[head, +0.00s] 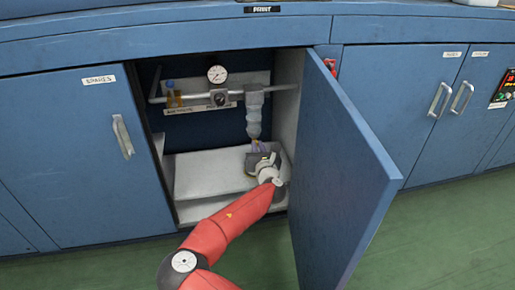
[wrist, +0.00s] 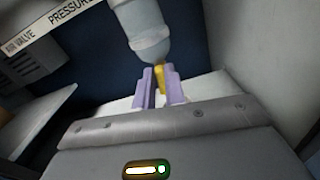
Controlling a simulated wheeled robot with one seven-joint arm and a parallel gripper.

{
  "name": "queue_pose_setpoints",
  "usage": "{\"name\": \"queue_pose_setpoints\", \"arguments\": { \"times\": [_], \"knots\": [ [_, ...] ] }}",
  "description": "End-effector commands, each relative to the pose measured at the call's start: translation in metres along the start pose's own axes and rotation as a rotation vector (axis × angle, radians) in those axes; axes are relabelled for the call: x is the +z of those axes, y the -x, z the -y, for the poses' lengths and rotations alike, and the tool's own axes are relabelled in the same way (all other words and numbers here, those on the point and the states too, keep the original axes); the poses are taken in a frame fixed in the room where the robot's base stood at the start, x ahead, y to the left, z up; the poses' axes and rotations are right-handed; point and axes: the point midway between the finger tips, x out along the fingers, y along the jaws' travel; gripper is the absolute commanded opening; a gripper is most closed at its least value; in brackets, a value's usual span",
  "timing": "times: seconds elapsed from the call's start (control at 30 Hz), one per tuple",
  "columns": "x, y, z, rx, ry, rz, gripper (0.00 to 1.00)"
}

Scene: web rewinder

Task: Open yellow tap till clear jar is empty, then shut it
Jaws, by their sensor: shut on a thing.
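The clear jar (head: 254,115) hangs upright from the pipe inside the open cabinet. It looks pale grey, and I cannot tell its liquid level. Its rounded lower end shows in the wrist view (wrist: 148,40). The yellow tap (wrist: 159,76) is under the jar, partly hidden by my fingers. My gripper (head: 261,147) is below the jar, with its purple fingers (wrist: 155,84) on either side of the tap and shut on it. In the head view the tap is hidden; I cannot tell how far it is turned.
The open blue door (head: 350,170) stands close to the right of my arm. The white cabinet floor (head: 205,175) has free room to the left.

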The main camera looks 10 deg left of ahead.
Motion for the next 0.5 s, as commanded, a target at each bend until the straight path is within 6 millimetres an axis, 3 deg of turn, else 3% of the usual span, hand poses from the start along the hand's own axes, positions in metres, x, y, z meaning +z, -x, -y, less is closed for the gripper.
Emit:
{"name": "queue_pose_setpoints", "arguments": {
  "times": [0.5],
  "knots": [
    [-0.0014,0.0002,0.0042,-0.001,-0.327,-0.001,0.0]
  ]
}}
